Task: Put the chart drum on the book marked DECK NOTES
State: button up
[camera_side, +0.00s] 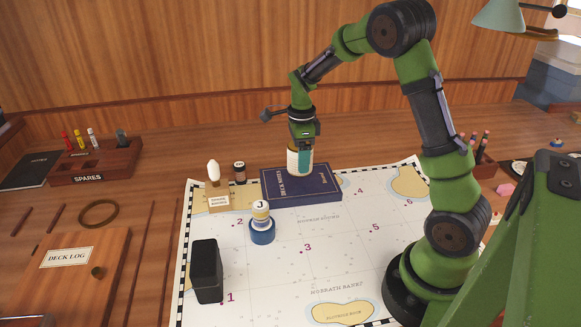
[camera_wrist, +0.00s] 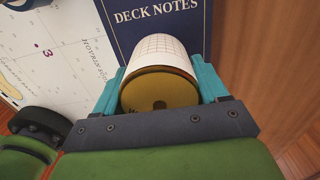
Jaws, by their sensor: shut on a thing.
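The chart drum (camera_side: 294,162) is a short cylinder wrapped in white gridded paper, with a brass end that shows in the wrist view (camera_wrist: 160,93). My gripper (camera_side: 303,160) is shut on it, with teal fingers on both sides of the drum, also in the wrist view (camera_wrist: 163,78). The drum is upright over the dark blue book marked DECK NOTES (camera_side: 318,191), whose title reads beyond the drum in the wrist view (camera_wrist: 125,35). Its lower end is at or just above the cover; I cannot tell whether they touch.
The book lies on the back of a chart (camera_side: 285,285). Nearby are a dark jar (camera_side: 239,174), a white bulb in a labelled holder (camera_side: 217,201) and a blue-and-white piece marked J (camera_side: 262,232). A black box (camera_side: 207,272) stands front left. The chart's middle is clear.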

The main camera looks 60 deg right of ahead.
jog(key=shift+w+f, duration=0.15)
jog(key=shift+f, duration=1.6)
jog(key=shift+f, duration=0.1)
jog(key=o, duration=1.2)
jog(key=shift+c, duration=0.2)
